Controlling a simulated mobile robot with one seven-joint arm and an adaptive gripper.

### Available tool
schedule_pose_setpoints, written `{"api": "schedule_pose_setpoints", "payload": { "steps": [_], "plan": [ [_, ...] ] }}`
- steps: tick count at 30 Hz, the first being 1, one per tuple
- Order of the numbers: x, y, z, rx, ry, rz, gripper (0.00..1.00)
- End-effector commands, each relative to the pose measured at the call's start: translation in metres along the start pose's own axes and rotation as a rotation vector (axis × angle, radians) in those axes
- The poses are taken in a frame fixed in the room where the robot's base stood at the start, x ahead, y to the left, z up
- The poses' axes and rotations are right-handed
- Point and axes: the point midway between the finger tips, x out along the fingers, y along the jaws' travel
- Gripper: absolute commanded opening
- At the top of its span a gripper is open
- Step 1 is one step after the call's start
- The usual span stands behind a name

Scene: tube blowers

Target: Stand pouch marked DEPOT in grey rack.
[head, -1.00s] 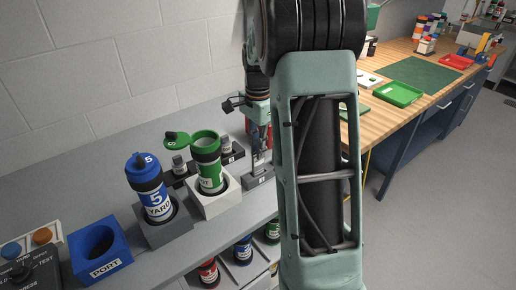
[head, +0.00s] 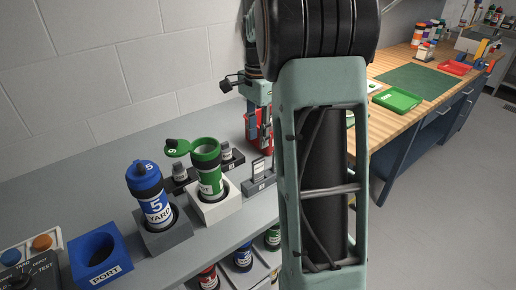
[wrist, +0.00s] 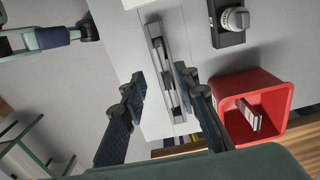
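The grey rack (head: 262,184) stands on the grey bench to the right of the green tube carrier, with a small label on its front. A pale upright piece (head: 259,167) shows at the rack; I cannot read any DEPOT mark on it. In the wrist view the rack (wrist: 157,45) is a long narrow channel with dark parts in it, seen beyond my fingers. My gripper (wrist: 160,77) is open, its two dark fingers apart with nothing visibly held. In the head view my gripper (head: 259,128) is above and behind the rack, apart from it.
A red bin (wrist: 275,93) beside the rack holds a white item with dark marks (wrist: 250,113), lettering unreadable. Blue (head: 150,195) and green (head: 208,170) carriers stand left, near a blue PORT box (head: 98,255). A dark block with a knob (wrist: 228,22) lies nearby.

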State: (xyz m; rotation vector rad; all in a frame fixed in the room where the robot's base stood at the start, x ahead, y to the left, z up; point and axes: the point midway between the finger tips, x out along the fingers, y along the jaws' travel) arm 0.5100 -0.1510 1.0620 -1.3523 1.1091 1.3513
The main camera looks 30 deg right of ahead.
Motion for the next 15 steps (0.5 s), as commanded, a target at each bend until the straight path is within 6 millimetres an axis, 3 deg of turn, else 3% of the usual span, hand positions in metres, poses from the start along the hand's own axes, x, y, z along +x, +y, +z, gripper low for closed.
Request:
{"api": "schedule_pose_setpoints", "payload": {
  "steps": [6, 15],
  "plan": [
    [-0.036, -0.001, 0.0, -0.001, 0.001, -0.002, 0.28],
    [-0.045, 0.0, 0.0, -0.001, -0.001, 0.0, 0.28]
  ]
}}
